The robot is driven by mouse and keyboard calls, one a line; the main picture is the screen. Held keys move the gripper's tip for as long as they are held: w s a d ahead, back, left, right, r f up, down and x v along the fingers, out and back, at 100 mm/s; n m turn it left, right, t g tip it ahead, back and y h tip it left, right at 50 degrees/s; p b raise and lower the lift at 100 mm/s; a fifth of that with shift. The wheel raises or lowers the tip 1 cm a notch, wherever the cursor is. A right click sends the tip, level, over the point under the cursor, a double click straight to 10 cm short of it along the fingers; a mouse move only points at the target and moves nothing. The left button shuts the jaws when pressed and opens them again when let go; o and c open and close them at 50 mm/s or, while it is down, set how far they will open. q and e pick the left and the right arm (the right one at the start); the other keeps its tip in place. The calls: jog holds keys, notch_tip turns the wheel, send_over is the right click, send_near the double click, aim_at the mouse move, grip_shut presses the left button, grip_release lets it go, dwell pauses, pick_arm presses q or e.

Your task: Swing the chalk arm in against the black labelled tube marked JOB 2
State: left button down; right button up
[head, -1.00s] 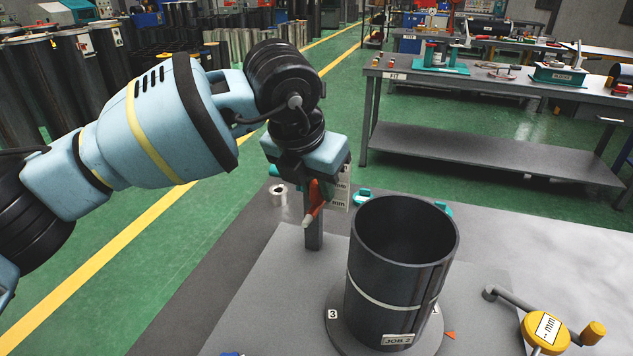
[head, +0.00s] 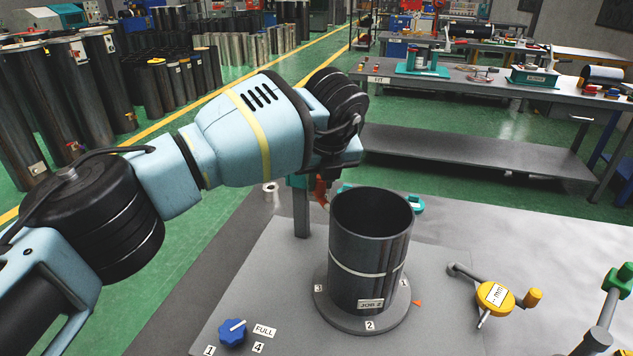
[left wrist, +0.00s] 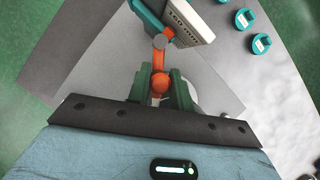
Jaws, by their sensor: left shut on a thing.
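The black tube (head: 368,240) stands upright on a round grey turntable (head: 340,318), with a pale band round it and a JOB 2 label (head: 371,304) low on its front. The red-orange chalk arm (head: 321,190) is just left of the tube's rim, by a grey post (head: 301,215). It also shows in the left wrist view (left wrist: 160,44). My left gripper (left wrist: 160,84) is shut on the chalk arm's orange ball, green fingers either side. In the head view my own wrist hides the fingers. Whether the chalk touches the tube I cannot tell. My right gripper is not in view.
A blue knob (head: 232,332) by a FULL label is at the front left of the plate. A teal holder (head: 418,205) lies behind the tube.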

pick_arm(q)
jog(key=shift+d+r+n+y, duration=0.2)
jog(key=shift+d+n+y, duration=0.1)
jog(key=shift+n, duration=0.4)
jog(key=shift+w+d+f+n+p, duration=0.1)
jog(key=shift+w+d+n+p, duration=0.2)
jog(key=shift+n, duration=0.4)
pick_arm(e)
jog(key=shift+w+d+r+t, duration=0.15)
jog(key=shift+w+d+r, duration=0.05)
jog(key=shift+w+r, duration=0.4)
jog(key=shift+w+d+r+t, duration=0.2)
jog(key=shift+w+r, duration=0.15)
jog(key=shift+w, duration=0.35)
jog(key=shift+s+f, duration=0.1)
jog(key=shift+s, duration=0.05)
pick_arm(q)
jog(key=c, duration=1.3)
grip_release()
jog(key=shift+f+y, duration=0.1)
jog(key=shift+y, duration=0.2)
jog(key=shift+o, duration=0.2)
jog(key=v, duration=0.8)
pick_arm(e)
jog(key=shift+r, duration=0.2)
